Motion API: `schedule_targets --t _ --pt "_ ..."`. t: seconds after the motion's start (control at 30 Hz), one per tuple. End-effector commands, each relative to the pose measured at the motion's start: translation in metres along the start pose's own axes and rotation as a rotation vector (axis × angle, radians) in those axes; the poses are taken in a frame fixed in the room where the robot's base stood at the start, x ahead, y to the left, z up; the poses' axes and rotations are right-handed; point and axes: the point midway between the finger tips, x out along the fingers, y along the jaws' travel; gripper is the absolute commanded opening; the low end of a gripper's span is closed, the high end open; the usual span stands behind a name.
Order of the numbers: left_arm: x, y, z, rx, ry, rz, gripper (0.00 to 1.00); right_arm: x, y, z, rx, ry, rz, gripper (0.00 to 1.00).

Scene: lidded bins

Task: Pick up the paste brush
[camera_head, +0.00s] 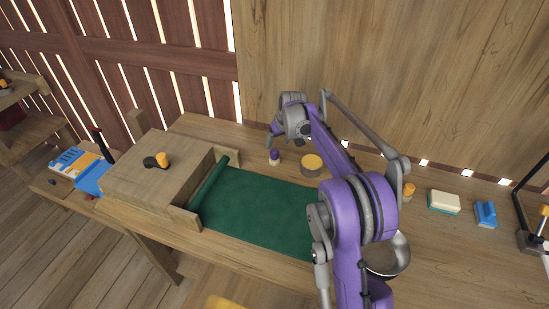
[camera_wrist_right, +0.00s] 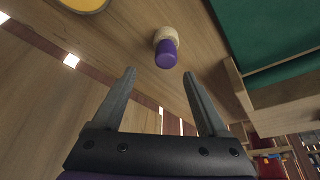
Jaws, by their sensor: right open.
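A small upright piece with a purple top and a pale, cream lower part, which looks like the paste brush (camera_head: 274,157), stands on the wooden bench just behind the green mat. In the right wrist view the paste brush (camera_wrist_right: 166,50) is beyond the fingertips, between their lines. My right gripper (camera_head: 271,142) is just above and beside it, apart from it. In its wrist view the right gripper (camera_wrist_right: 160,75) has two grey fingers spread wide with nothing between them. My left gripper is not in view.
A round tin with a yellow top (camera_head: 312,161) stands close to the right of the brush. The green mat (camera_head: 255,210) lies in front, with a wooden box (camera_head: 140,180) to its left. A metal bowl (camera_head: 396,257), sponge (camera_head: 444,203) and blue item (camera_head: 486,214) are at right.

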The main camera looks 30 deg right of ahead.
Motion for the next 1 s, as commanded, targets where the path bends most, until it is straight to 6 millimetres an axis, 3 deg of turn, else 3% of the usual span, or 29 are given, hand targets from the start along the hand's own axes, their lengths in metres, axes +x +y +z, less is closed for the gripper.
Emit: schedule_targets --t 0.43,0.77,1.0 --pt "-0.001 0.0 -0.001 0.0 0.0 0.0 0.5 0.055 -0.008 0.009 0.0 0.001 0.0 0.76" --pt "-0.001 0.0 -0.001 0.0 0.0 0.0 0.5 0.062 -0.008 0.009 0.0 0.0 0.0 0.76" --pt "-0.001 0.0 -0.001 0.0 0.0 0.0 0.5 0.062 -0.008 0.009 0.0 0.0 0.0 0.33"
